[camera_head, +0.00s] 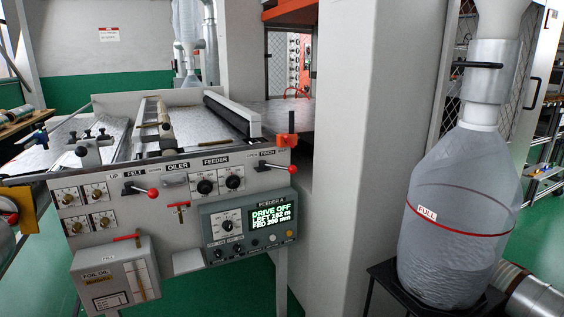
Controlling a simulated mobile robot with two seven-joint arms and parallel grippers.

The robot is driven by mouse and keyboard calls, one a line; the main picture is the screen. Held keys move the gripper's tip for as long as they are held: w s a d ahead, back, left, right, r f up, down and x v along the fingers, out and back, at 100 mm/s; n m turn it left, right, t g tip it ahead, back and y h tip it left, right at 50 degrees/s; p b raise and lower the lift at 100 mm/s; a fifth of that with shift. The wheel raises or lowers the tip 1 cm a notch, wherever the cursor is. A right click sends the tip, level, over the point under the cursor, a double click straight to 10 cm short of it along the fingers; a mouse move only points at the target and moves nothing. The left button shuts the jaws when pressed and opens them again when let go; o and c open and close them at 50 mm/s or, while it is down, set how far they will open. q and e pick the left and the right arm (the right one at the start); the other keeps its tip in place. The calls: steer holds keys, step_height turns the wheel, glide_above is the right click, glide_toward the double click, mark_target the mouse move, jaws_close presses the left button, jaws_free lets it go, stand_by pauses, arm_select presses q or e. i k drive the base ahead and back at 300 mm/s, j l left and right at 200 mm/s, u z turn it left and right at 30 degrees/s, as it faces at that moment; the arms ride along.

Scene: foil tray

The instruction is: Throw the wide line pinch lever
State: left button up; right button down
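The pinch lever (292,169) is a short metal rod with a red ball knob, at the right end of the feeder's front panel (178,211). It sits just below a label reading PINCH. The rod points right and slightly down, with the knob at the panel's right edge. A similar red-knobbed lever (153,193) sits under the FELT label, further left, also pointing right. Neither of my grippers shows in the head view.
A grey control box (213,227) below the panel reads DRIVE OFF. A foil oil box (117,279) juts out at lower left. A thick white column (368,120) stands right of the feeder. A bulging clear bag (452,200) marked FULL hangs at right.

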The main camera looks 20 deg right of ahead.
mark_target(263, 164)
steer(key=i+z, duration=0.2)
steer(key=i, duration=0.45)
steer(key=i+j+z, duration=0.2)
steer(key=i, duration=0.45)
steer(key=l, duration=0.1)
